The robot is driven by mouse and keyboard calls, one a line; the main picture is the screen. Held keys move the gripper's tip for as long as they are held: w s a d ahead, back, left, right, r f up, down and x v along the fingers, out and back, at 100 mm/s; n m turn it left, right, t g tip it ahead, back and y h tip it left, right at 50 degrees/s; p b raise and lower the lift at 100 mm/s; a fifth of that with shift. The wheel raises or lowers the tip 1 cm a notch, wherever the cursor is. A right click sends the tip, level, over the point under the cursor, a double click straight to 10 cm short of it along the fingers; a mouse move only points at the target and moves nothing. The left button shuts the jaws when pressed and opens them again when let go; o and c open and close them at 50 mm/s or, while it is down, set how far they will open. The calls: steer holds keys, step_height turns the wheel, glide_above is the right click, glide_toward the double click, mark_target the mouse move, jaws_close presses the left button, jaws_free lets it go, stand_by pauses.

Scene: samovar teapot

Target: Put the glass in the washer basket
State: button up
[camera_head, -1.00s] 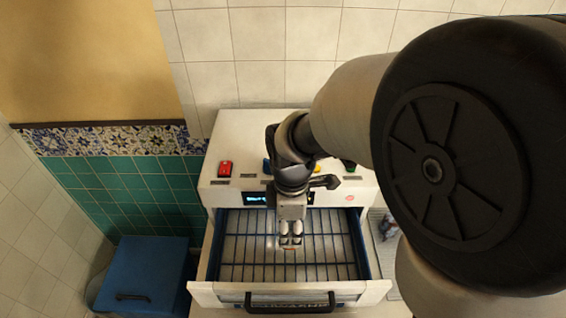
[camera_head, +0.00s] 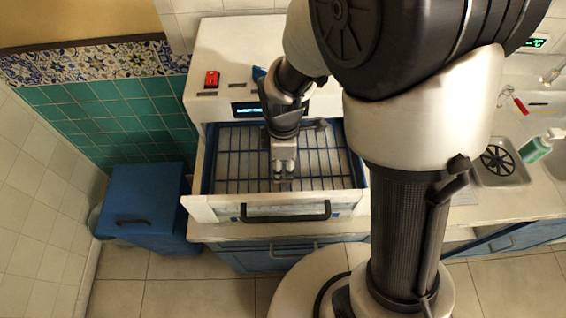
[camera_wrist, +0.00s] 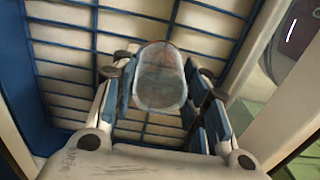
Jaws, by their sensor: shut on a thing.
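The clear glass (camera_wrist: 160,80) is held between the two fingers of my gripper (camera_wrist: 161,92), which is shut on it. In the head view my gripper (camera_head: 284,170) points down over the washer basket, and the glass is barely visible below the fingertips. The washer basket (camera_head: 232,168) is a blue wire grid in the pulled-out drawer of the white washer. It also shows behind the glass in the wrist view (camera_wrist: 62,58). No other item is visible in the basket. I cannot tell whether the glass touches the grid.
The drawer's front panel (camera_head: 235,210) with a dark handle stands at the basket's near edge. The white washer body (camera_head: 225,60) rises behind it. A blue bin (camera_head: 150,205) stands at the left. A sink (camera_head: 500,170) and a green-white bottle (camera_head: 534,149) are at the right.

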steer(key=o, duration=0.6)
steer(key=shift+f, duration=0.2)
steer(key=o, duration=0.5)
steer(key=shift+r, duration=0.1)
step_height(320, 180, up, 12)
steer(key=p, duration=0.4)
steer(key=shift+r, duration=0.1)
steer(key=s+d+r+m+t, duration=0.1)
steer(key=s+d+r+m, duration=0.2)
steer(key=m, duration=0.3)
steer(key=s+d+r+m+t, duration=0.2)
steer(key=s+d+r+m, duration=0.2)
steer(key=s+r+m, duration=0.1)
steer(key=s+d+r+m+t, duration=0.1)
steer(key=s+d+r+m, duration=0.3)
steer(key=s+r+m, duration=0.1)
steer(key=shift+s+r+m+t, duration=0.3)
steer(key=shift+s+r+m, duration=0.15)
steer(key=shift+m, duration=0.35)
